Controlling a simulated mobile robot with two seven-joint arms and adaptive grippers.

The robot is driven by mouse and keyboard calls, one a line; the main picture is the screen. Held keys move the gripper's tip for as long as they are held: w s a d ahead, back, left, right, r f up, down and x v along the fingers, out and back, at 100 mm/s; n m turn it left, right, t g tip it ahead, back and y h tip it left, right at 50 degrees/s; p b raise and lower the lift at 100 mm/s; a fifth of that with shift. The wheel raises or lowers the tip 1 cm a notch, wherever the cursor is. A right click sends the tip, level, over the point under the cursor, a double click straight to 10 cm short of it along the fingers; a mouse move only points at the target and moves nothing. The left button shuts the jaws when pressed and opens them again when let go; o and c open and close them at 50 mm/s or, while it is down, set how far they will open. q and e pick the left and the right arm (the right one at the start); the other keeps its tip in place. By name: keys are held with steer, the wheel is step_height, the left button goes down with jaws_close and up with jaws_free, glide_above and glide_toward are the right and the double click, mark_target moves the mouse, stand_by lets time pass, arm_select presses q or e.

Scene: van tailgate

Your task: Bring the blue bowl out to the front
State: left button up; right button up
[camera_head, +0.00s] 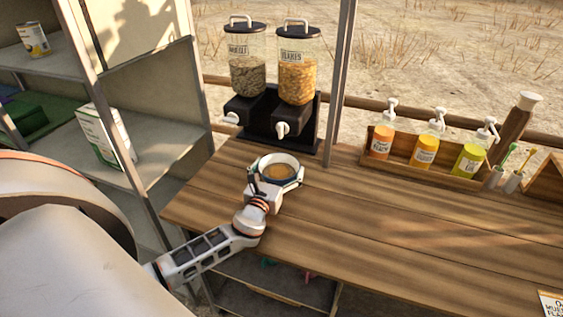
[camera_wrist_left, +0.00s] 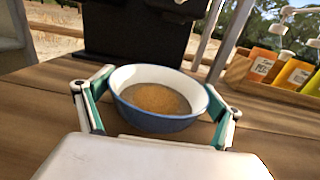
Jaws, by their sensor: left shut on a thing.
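The blue bowl (camera_wrist_left: 157,122) is blue outside and white inside, with a brownish-orange content in it. In the head view the bowl (camera_head: 279,161) is on or just above the wooden table in front of the cereal dispensers; I cannot tell whether it touches the wood. My left gripper (camera_head: 275,178) reaches it from the near side. In the left wrist view the fingers of my left gripper (camera_wrist_left: 157,110) are closed on both sides of the bowl. The bowl's near lower side is partly hidden by the gripper body. My right gripper is not in view.
Two cereal dispensers (camera_head: 272,80) on a black stand (camera_head: 268,122) are right behind the bowl. A wooden rack (camera_head: 408,166) with several pump bottles stands at the back right, beyond a metal post (camera_head: 338,85). Shelves (camera_head: 165,160) stand left.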

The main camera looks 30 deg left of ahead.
mark_target(271, 180)
arm_select(q)
steer(key=shift+p+v, duration=0.55)
steer(key=shift+v, duration=3)
steer(key=shift+a+v, duration=0.1)
steer(key=shift+v, duration=0.65)
steer(key=shift+a+v, duration=0.15)
steer(key=shift+v, duration=0.6)
steer(key=o, duration=0.9)
steer(key=shift+c, duration=0.2)
steer(key=v, duration=1.2)
steer(key=shift+r, duration=0.1)
steer(key=shift+s, duration=0.1)
